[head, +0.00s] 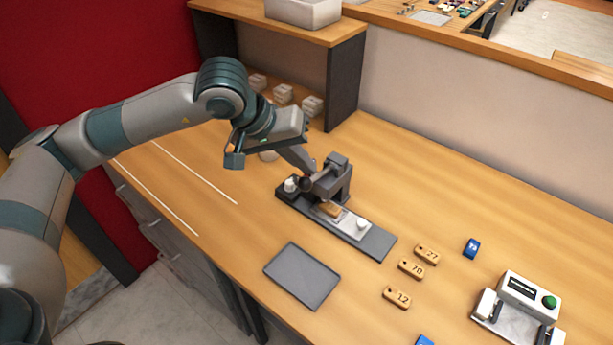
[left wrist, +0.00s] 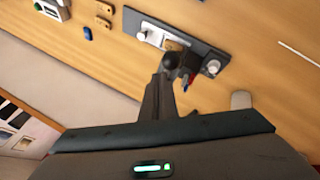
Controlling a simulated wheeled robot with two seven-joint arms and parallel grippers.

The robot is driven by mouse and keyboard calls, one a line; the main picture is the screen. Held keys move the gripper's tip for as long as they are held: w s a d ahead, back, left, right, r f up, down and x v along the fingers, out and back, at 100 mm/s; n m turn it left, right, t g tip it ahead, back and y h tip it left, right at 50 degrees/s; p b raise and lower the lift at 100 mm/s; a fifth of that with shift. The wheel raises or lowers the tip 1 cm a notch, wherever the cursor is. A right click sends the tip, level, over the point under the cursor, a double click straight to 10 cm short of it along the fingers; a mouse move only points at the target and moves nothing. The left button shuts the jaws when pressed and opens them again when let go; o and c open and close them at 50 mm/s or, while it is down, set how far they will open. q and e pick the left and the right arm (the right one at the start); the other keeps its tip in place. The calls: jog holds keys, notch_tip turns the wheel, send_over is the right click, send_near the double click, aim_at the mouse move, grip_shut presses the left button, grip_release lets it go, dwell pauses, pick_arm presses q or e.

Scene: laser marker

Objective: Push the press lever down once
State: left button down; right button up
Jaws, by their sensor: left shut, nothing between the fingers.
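The press (head: 340,178) is a dark grey upright on a long base plate (head: 375,240) in the middle of the bench. Its lever ends in a dark round knob (head: 305,184) on the left side of the upright. A wooden tag (head: 329,209) lies on the plate under the press. My left gripper (head: 308,168) is shut and empty, its tips just above or at the knob; contact cannot be told. In the left wrist view the shut fingers (left wrist: 161,82) point at the dark knob (left wrist: 171,60). My right gripper is not in view.
A grey tray (head: 302,276) lies in front of the press. Wooden tags numbered 27 (head: 427,254), 70 (head: 411,268) and 12 (head: 397,298) lie to the right, near a blue piece (head: 472,248). A white device with a green button (head: 530,295) is far right. A shelf (head: 343,80) stands behind.

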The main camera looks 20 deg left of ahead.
aim_at(301, 178)
pick_arm(q)
jog(key=shift+s+a+f+b, duration=0.1)
jog(key=shift+s+f+b, duration=0.15)
jog(key=shift+f+b, duration=0.7)
dwell(1.2)
jog(key=shift+s+a+f+b, duration=0.2)
jog(key=shift+a+f+b, duration=0.4)
jog(key=shift+b, duration=0.3)
jog(key=shift+r, duration=0.1)
dwell(0.8)
jog(key=shift+w+d+r, duration=0.25)
jog(key=shift+d+r, duration=0.05)
jog(key=shift+r, duration=0.35)
jog(key=shift+w+d+r, duration=0.25)
jog(key=shift+r, duration=0.35)
jog(key=shift+w+d+r+p, duration=0.1)
jog(key=shift+w+d+r, duration=0.1)
jog(key=shift+r, duration=0.6)
jog(key=shift+w+d+r+p, duration=0.15)
jog(key=shift+w+d+r, duration=0.1)
jog(key=shift+r, duration=0.6)
jog(key=shift+w+d+r+p, duration=0.1)
jog(key=shift+w+d+r, duration=0.1)
jog(key=shift+r, duration=0.6)
jog(key=shift+a, duration=0.1)
jog(key=shift+r, duration=0.15)
